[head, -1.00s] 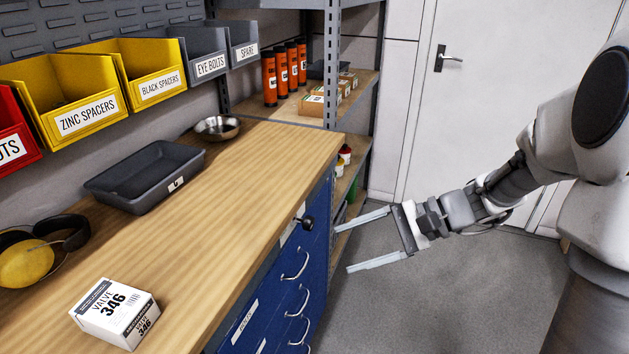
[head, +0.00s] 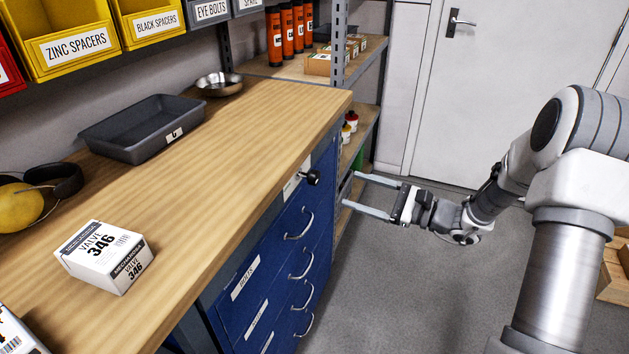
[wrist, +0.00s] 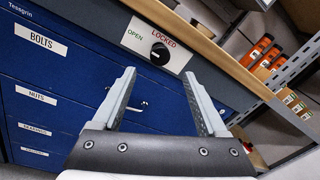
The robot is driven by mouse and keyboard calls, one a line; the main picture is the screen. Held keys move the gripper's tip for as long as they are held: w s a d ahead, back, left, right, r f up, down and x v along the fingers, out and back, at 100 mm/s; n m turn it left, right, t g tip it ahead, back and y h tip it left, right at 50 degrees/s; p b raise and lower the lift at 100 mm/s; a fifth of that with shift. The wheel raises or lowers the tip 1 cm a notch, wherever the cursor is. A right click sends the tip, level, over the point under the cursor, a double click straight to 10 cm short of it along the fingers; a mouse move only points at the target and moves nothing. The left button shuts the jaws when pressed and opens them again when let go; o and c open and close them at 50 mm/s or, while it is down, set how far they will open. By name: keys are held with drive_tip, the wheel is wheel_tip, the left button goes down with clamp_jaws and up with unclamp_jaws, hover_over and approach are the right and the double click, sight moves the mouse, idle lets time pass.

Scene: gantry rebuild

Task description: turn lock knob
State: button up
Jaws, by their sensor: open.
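The lock knob (head: 312,177) is a black round knob on the upper front of the blue drawer cabinet (head: 262,262), under the wooden top. In the wrist view the knob (wrist: 160,53) sits on a white plate (wrist: 137,38) marked OPEN in green at left and LOCKED in red at right. A light mark shows on its face; its exact setting is hard to tell. My gripper (head: 353,192) is open and empty, in front of the cabinet to the right of the knob. In the wrist view my gripper (wrist: 168,98) has its fingers spread below the knob, not touching it.
The wooden bench top (head: 225,165) overhangs the cabinet. On it are a Valve 346 box (head: 105,257), a grey tray (head: 142,127) and a metal bowl (head: 219,84). Drawer handles (head: 299,225) stick out below the knob. A shelf rack (head: 338,45) stands behind.

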sight(318, 178)
drive_tip(key=b+x, duration=0.2)
drive_tip(key=x, duration=0.9)
drive_tip(key=shift+w+a, duration=0.1)
drive_tip(key=shift+a, duration=0.05)
clamp_jaws()
